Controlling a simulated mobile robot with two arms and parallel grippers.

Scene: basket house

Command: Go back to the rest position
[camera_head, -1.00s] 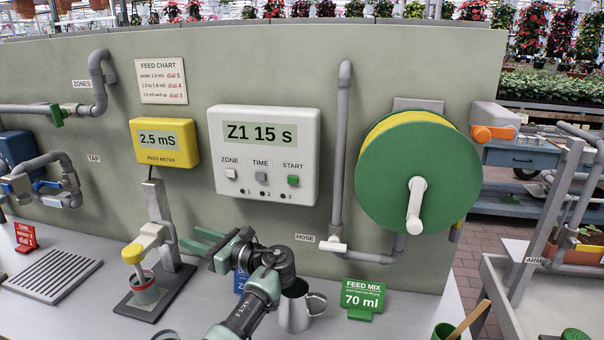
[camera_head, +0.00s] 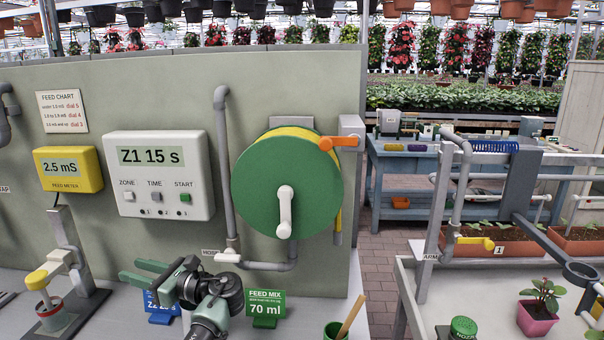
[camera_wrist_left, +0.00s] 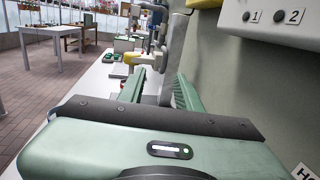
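My left gripper (camera_head: 130,270) reaches in from the bottom of the head view, above the grey counter and in front of the panel wall. Its two green fingers point left and stand apart with nothing between them. The left wrist view also shows the two fingers (camera_wrist_left: 160,80) spread and empty, pointing along the counter beside the wall. A blue sign (camera_head: 160,308) is partly hidden behind the gripper. The green feed mix sign (camera_head: 265,308) stands just right of it. My right gripper is in neither view.
The white controller (camera_head: 160,176) reads "Z1 15 s". A yellow feed meter (camera_head: 67,169) and a green hose reel (camera_head: 287,182) are on the wall. A brick aisle (camera_head: 378,285) lies between the counter and a bench (camera_head: 430,313) with a pink pot (camera_head: 537,317).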

